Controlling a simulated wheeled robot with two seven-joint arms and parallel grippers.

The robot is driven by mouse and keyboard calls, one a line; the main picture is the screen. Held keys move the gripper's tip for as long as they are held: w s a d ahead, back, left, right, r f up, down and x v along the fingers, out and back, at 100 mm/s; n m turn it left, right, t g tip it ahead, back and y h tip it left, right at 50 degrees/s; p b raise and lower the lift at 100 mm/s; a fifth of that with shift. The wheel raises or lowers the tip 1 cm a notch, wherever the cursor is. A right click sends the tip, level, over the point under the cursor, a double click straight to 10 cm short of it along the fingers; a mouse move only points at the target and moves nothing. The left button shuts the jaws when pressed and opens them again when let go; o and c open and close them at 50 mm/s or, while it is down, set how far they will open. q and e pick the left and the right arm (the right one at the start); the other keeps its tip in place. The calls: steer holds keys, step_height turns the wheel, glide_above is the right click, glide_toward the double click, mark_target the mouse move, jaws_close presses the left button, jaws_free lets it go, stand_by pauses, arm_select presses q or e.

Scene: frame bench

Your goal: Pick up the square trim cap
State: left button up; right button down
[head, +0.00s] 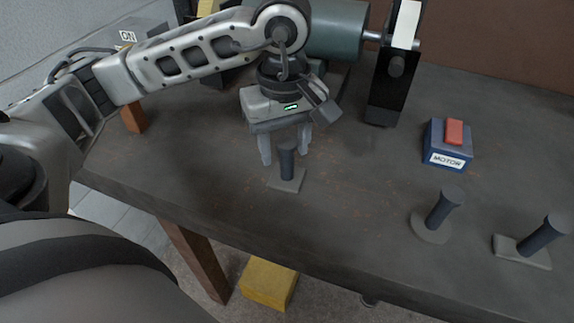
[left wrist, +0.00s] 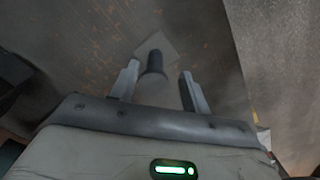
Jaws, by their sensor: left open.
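The square trim cap (head: 287,180) stands upright near the front edge of the bench, with a flat grey square base and a dark blue post. My left gripper (head: 285,150) is open just behind and above it, fingers pointing down. In the left wrist view, the cap's dark post (left wrist: 154,62) shows between and a little beyond the open fingertips (left wrist: 160,82), with the pale square base (left wrist: 158,45) past it. I cannot tell whether a finger touches the post. My right gripper is not in view.
A round-based cap (head: 429,228) and a cap with a rounded oblong base (head: 522,252) stand at the right. Behind them is a blue MOTOR box (head: 447,150) with a red switch. A machine with a grey-green cylinder (head: 336,32) and black upright (head: 386,85) stands behind my gripper.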

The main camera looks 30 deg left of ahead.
mark_target(287, 162)
arm_select(q)
steer(key=f, duration=0.3)
steer(key=w+f+p, duration=0.1)
steer(key=f, duration=0.1)
steer(key=shift+a, duration=0.1)
steer(key=c, duration=0.9)
steer(key=shift+r, duration=0.1)
